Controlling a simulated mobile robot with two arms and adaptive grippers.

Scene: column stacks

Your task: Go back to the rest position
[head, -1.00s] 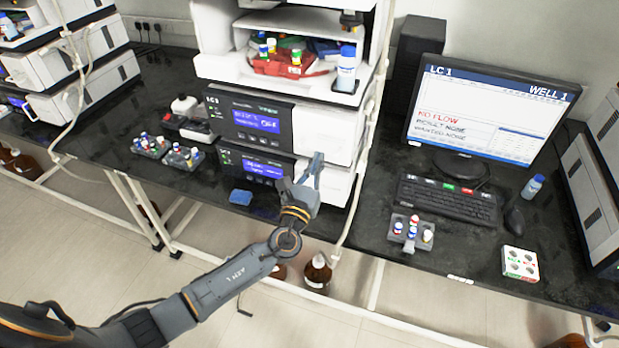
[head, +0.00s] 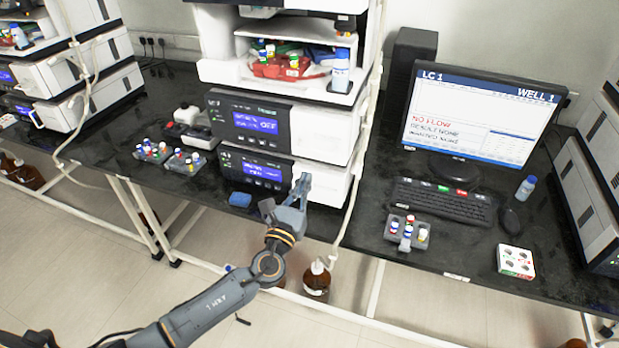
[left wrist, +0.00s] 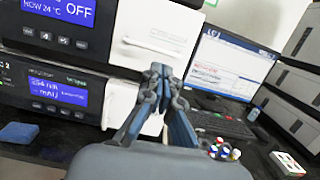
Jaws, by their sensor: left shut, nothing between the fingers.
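My left gripper (head: 289,195) is in front of the lower unit of the middle instrument stack (head: 330,128), near the bench's front edge. In the left wrist view its fingers (left wrist: 158,75) are together with nothing between them. I cannot tell from the pictures whether the fingertips touch the white front panel behind them. My left arm (head: 205,310) comes in from the lower left. My right gripper is in neither view.
A blue sponge (head: 240,199) lies left of the gripper. Vial racks (head: 184,162) stand further left. Right are a keyboard (head: 443,202), monitor (head: 482,115), grey vial rack (head: 406,240) and white box (head: 516,262). A brown bottle (head: 316,282) stands below the bench.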

